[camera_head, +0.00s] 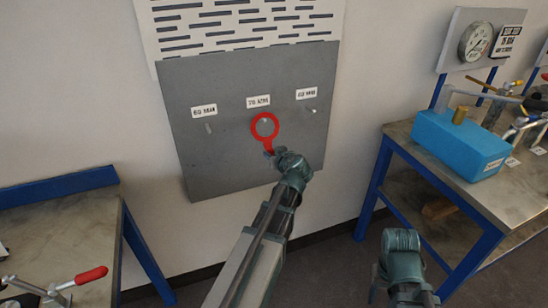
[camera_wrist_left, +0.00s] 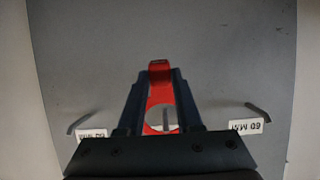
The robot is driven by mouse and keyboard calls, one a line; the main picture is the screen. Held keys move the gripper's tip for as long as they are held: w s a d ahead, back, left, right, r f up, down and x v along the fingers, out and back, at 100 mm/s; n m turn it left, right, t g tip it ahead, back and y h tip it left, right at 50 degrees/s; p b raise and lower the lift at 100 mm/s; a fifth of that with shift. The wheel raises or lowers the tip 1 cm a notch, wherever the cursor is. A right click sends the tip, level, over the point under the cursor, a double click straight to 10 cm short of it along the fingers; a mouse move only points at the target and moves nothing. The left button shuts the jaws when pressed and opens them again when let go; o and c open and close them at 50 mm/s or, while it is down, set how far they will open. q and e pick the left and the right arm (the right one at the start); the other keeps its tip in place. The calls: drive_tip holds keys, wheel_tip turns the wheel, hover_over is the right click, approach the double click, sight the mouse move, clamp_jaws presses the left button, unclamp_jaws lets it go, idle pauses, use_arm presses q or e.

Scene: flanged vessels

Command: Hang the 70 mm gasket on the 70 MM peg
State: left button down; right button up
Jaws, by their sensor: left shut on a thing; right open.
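The red ring-shaped gasket (camera_head: 265,117) is held up in front of the grey peg board, below the middle label, which reads 70 MM (camera_head: 258,101). My left gripper (camera_head: 270,153) is shut on the gasket's lower tab. In the left wrist view the gasket (camera_wrist_left: 159,75) lies between the fingers (camera_wrist_left: 160,90). A thin peg (camera_wrist_left: 167,120) shows inside the ring's opening there; I cannot tell whether it passes through the ring. My right gripper (camera_head: 402,294) is open and empty, low at the right.
Side pegs stick out left (camera_head: 208,127) and right (camera_head: 313,111) of the gasket under their own labels. A bench with a blue box (camera_head: 460,143) and gauge (camera_head: 475,41) stands right. Another bench (camera_head: 70,240) with a red-handled clamp (camera_head: 90,275) stands left.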

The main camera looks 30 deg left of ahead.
use_arm(q)
drive_tip(key=shift+w+a, duration=0.4)
drive_tip(key=shift+a, duration=0.05)
drive_tip(key=shift+w+a+f+b, duration=0.35)
drive_tip(key=shift+a+f+b, duration=0.05)
drive_tip(key=shift+f+b, duration=0.1)
drive_tip(key=c, duration=0.5)
unclamp_jaws()
drive_tip(key=p+v, duration=0.5)
drive_tip(key=v, duration=0.8)
drive_tip(key=shift+s+d+r+p, duration=0.15)
drive_tip(key=shift+s+d+p, duration=0.1)
drive_tip(key=shift+p, duration=0.05)
